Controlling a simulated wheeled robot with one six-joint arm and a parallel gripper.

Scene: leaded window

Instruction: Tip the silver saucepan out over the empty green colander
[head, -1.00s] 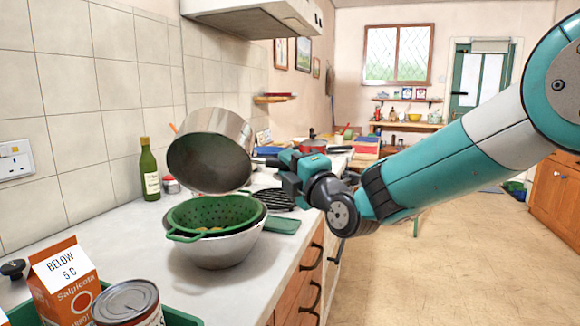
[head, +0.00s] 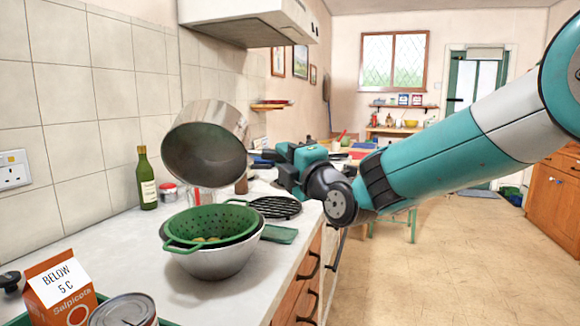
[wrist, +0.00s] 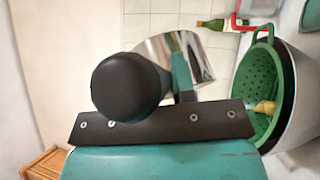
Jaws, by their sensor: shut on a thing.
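The silver saucepan (head: 232,115) is tipped on its side in the air above the colander, apart from it. Its dark inside faces the head camera and slightly down; I see nothing in it. My gripper (head: 268,162) is shut on the saucepan's handle, right of the pan. In the wrist view the dark handle's rounded end (wrist: 130,85) hides part of the pan (wrist: 180,55). The green colander (head: 180,221) sits in a metal bowl (head: 215,266) on the counter. It is not empty: a few yellow-brown pieces (head: 207,240) lie inside, one showing in the wrist view (wrist: 264,107).
A green bottle (head: 147,182) and red-lidded jar (head: 168,191) stand behind the colander by the tiled wall. A black rack (head: 275,207) and green board (head: 279,234) lie to its right. A carton (head: 62,290) and tin (head: 124,310) are in front. A hood (head: 245,20) overhangs above.

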